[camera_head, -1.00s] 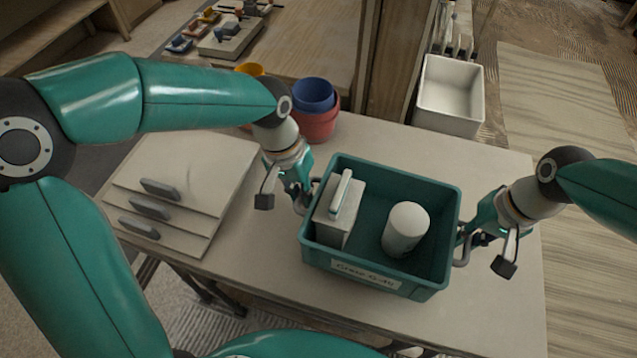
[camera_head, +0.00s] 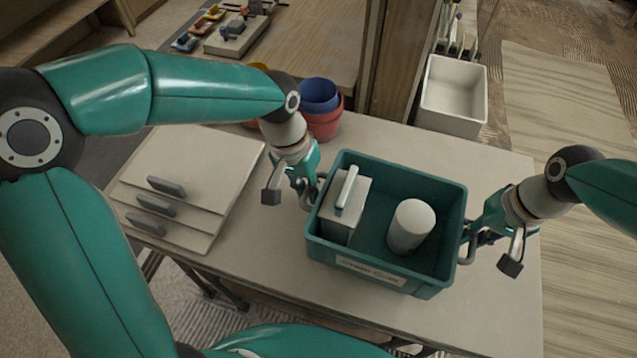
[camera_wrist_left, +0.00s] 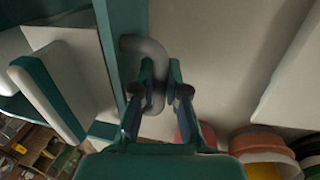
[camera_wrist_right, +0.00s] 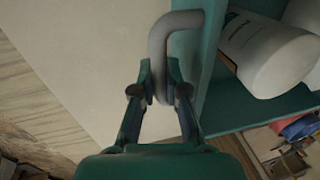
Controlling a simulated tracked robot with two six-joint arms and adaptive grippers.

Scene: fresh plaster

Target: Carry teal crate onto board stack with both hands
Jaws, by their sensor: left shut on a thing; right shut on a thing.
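The teal crate (camera_head: 375,272) is at the middle of the table in the head view, with a label on its front wall. It holds a pale block with a teal-edged handle (camera_head: 345,205) and a white cylinder (camera_head: 410,226). My left gripper (camera_wrist_left: 158,90) is shut on the crate's grey left handle (camera_wrist_left: 148,48). My right gripper (camera_wrist_right: 160,88) is shut on its grey right handle (camera_wrist_right: 160,40). The board stack (camera_head: 200,165), several pale stepped boards with grey grips, lies on the table left of the crate. I cannot tell whether the crate's bottom touches the table.
Blue and red buckets (camera_head: 322,110) stand behind my left gripper, near the table's back edge. A white bin (camera_head: 453,95) is beyond the table at the back right. Bare tabletop (camera_head: 262,225) lies between the boards and the crate.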

